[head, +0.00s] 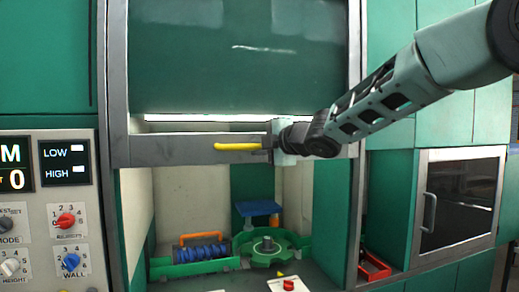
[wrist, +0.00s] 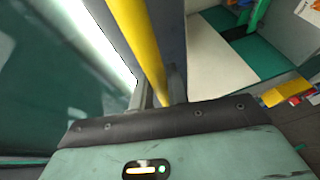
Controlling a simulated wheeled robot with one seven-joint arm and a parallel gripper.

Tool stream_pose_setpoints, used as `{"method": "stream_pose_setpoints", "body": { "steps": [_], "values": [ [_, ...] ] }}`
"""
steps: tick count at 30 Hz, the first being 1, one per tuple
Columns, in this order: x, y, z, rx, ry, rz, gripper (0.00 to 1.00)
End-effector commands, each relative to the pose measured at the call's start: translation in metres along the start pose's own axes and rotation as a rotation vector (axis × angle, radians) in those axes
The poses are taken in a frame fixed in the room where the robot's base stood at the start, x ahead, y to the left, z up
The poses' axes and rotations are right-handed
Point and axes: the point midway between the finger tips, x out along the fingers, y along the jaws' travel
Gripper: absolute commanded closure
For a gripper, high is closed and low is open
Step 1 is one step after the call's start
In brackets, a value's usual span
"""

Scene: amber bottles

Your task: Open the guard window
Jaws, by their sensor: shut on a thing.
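The guard window (head: 240,60) is a dark green pane in a grey metal frame, raised so that the machine's inside shows below it. A grey bar (head: 170,151) runs along its lower edge and carries a yellow handle (head: 238,147). My gripper (head: 268,150) is at the right end of the handle, shut on it. In the wrist view the yellow handle (wrist: 140,45) runs up from between my fingers (wrist: 160,92). The part of the handle between the fingers is hidden.
Below the window are a green star wheel (head: 266,252), a dark blue screw (head: 202,253) and a blue plate (head: 257,208). A control panel (head: 48,220) with knobs stands at left. A dark-windowed cabinet door (head: 460,205) and a red tray (head: 375,268) are at right.

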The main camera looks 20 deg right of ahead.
Motion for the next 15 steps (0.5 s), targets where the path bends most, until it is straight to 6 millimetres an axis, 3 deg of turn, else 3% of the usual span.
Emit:
{"method": "stream_pose_setpoints", "body": {
  "steps": [12, 13, 15],
  "values": [
    [-0.0007, 0.0036, -0.0002, -0.001, 0.0, 0.002, 1.0],
    [-0.0007, 0.0036, -0.0002, -0.001, 0.0, 0.002, 0.81],
    [-0.0007, 0.0034, -0.0002, 0.0, 0.0, 0.002, 0.62]
  ]
}}
